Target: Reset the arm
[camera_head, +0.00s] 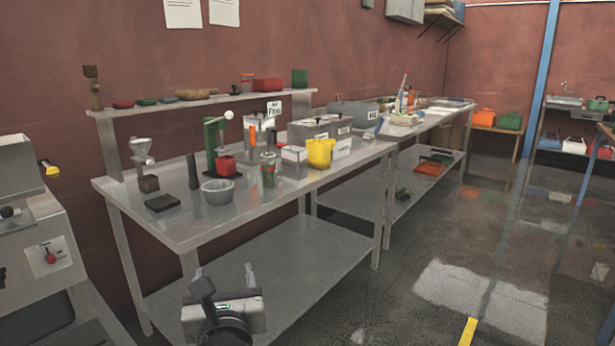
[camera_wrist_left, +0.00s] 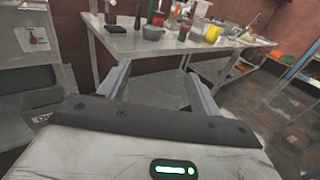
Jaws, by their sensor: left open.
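My left gripper (camera_head: 228,283) shows at the bottom of the head view, low in front of the steel workbench (camera_head: 255,206). In the left wrist view my left gripper (camera_wrist_left: 160,78) has its two fingers spread wide apart with nothing between them. The fingers point toward the front edge and lower shelf of the workbench and are clear of the things on top. My right gripper is in neither view.
On the bench stand a grey bowl (camera_head: 217,191), a yellow container (camera_head: 320,152), a green press-like device (camera_head: 214,140) and a black pad (camera_head: 162,202). A grey machine (camera_head: 50,260) stands at the left. The floor (camera_head: 420,230) at the right is open.

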